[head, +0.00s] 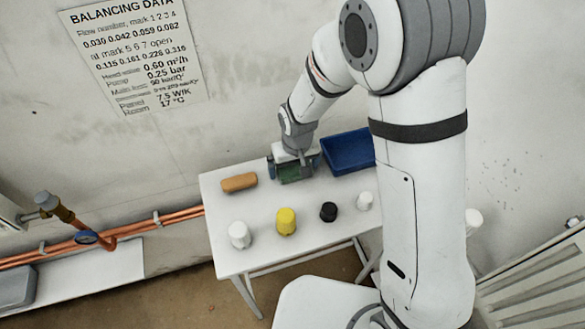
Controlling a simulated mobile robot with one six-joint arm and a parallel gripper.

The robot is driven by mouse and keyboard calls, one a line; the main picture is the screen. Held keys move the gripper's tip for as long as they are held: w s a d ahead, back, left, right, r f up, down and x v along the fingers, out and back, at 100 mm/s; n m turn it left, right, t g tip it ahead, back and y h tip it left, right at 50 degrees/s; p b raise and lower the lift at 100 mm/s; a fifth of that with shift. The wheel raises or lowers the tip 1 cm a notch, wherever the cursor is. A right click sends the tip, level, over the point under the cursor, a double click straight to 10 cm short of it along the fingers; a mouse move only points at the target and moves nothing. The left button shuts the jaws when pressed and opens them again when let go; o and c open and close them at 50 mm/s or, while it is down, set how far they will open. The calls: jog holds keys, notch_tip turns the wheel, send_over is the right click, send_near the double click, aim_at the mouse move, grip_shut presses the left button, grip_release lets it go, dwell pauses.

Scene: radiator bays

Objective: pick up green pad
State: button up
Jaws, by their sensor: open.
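The green pad (290,174) lies near the back of the white table (222,200), just left of the blue tray. My gripper (293,170) is open and comes down over the pad from above. Its fingers appear to lie to the left and right of the pad. The gripper body hides the pad's upper part, and I cannot tell whether the fingers touch it.
An orange-brown block (239,182) lies left of the pad. In front are white (239,235), yellow (286,221), black (328,212) and white (365,201) caps. The blue tray (348,151) stands close on the right. Copper pipes (140,227) run along the wall.

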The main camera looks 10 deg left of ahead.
aim_at(294, 168)
jog(key=shift+c, duration=0.6)
jog(key=c, duration=0.7)
jog(key=shift+r, duration=0.1)
notch_tip(294, 168, up, 10)
jog(key=shift+f, duration=0.1)
jog(key=o, duration=0.4)
jog(key=shift+c, duration=1.4)
jog(key=shift+s, duration=0.1)
